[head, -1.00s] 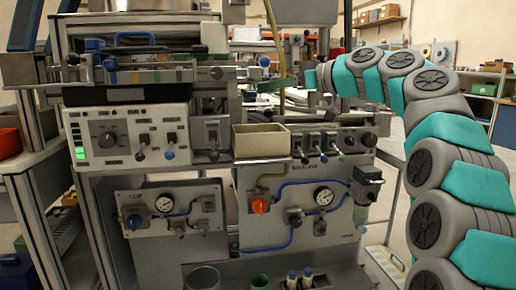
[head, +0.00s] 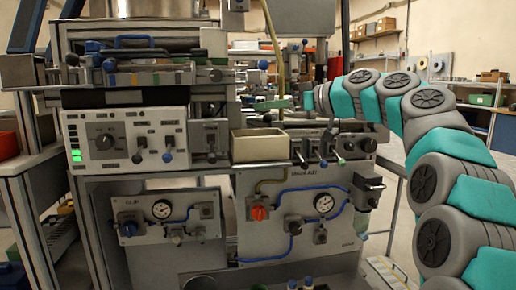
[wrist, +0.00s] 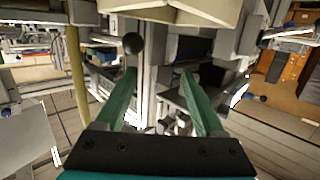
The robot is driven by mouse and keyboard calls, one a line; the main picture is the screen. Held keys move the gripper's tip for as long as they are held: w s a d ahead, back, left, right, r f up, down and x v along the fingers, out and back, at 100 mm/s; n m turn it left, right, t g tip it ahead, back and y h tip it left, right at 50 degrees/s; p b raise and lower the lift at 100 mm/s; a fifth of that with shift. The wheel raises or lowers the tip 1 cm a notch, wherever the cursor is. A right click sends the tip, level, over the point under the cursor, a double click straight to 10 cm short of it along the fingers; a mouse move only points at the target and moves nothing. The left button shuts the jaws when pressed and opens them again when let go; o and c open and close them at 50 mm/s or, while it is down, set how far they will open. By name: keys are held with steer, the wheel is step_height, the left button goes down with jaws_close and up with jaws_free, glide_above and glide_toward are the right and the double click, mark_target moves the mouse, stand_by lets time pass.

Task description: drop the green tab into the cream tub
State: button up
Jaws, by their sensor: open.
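The cream tub (head: 260,146) is an open box on the machine's front ledge, near the middle of the head view. Its pale underside and wall also show at the top of the wrist view (wrist: 185,12). My gripper (head: 262,105) has green fingers and is just above and behind the tub's right part in the head view. In the wrist view my gripper (wrist: 158,75) has its two fingers spread apart with nothing between them. I cannot make out a separate green tab for certain. Small green parts show on the machine, and the tub's inside is mostly hidden.
Several upright levers (head: 322,150) stand right of the tub, and a control panel (head: 125,140) is at its left. A yellowish hose (head: 275,45) hangs behind. A black ball knob (wrist: 132,43) is near the left fingertip in the wrist view.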

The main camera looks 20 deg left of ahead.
steer(key=b+v, duration=0.1)
steer(key=v, duration=0.6)
steer(key=shift+d, duration=0.4)
steer(key=s+d+f+m+g+h, duration=0.1)
steer(key=s+d+f+m+h, duration=0.2)
steer(key=s+f, duration=0.35)
steer(key=s+d+f+m+h+p, duration=0.1)
steer(key=s+d+f+m+h, duration=0.2)
steer(key=f, duration=0.7)
steer(key=s+d+f+m+g+h, duration=0.1)
steer(key=s+d+f+m+h, duration=0.15)
steer(key=s+f, duration=0.5)
steer(key=s+d+f+m+g+h, duration=0.2)
steer(key=s+d+f+m+h, duration=0.1)
steer(key=s+d+f, duration=0.7)
steer(key=s+d+f+m+g+h+p, duration=0.1)
steer(key=s+d+f+m+h, duration=0.2)
steer(key=s+d+f, duration=0.7)
steer(key=s+d+h, duration=0.1)
steer(key=s, duration=0.3)
steer(key=shift+s+f+m+g, duration=0.35)
steer(key=shift+f+g, duration=0.05)
